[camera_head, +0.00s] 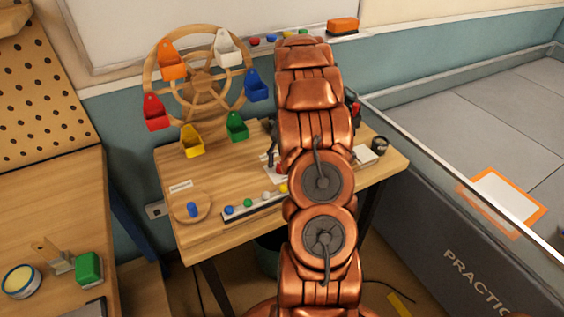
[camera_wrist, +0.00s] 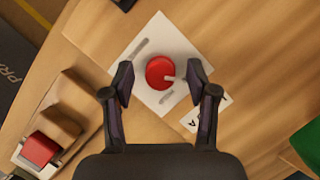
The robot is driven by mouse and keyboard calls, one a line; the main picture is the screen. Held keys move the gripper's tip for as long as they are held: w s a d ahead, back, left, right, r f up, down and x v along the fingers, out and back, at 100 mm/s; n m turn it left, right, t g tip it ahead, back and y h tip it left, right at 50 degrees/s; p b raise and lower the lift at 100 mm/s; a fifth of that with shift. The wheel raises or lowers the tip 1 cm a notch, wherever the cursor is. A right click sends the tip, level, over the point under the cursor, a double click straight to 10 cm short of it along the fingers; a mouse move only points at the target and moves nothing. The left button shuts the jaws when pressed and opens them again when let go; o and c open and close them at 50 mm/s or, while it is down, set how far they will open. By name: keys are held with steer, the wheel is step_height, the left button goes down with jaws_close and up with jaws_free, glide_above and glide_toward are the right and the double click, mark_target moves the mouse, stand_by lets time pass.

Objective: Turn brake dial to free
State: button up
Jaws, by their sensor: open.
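The brake dial (camera_wrist: 160,73) is a round red knob with a pale pointer, mounted on a white plate (camera_wrist: 150,98) on the wooden table. The labels on the plate are too small to read. My gripper (camera_wrist: 160,82) is open, with one dark finger on each side of the dial and a visible gap to both. I cannot tell how far above the dial the fingertips are. In the head view my arm covers most of the dial, and a bit of the white plate shows (camera_head: 270,174).
A wooden wheel (camera_head: 200,88) with several coloured buckets stands at the table's back left. A strip of coloured pegs (camera_head: 250,204) lies along the front. A wooden block with a red piece (camera_wrist: 42,150) sits near the dial plate. A dark cup (camera_head: 379,144) stands at the right.

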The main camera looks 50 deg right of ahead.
steer(key=v, duration=1.2)
stand_by(0.5)
steer(key=s+a+r+n+h+p, duration=0.1)
steer(key=s+a+r+n, duration=0.15)
steer(key=a, duration=0.55)
steer(key=s+a+r+n, duration=0.1)
steer(key=a+r, duration=0.3)
steer(key=a, duration=0.4)
steer(key=s+a+r+n+h+p, duration=0.1)
steer(key=s+a+r+n, duration=0.15)
steer(key=a, duration=0.55)
steer(key=s+a+f+n+h, duration=0.1)
steer(key=s+a+n, duration=0.2)
steer(key=s+a, duration=0.3)
steer(key=s+a+f+n+h+p, duration=0.1)
steer(key=s+a, duration=0.6)
steer(key=s, duration=0.7)
steer(key=f+n, duration=0.1)
steer(key=n, duration=0.1)
steer(key=shift+n, duration=0.3)
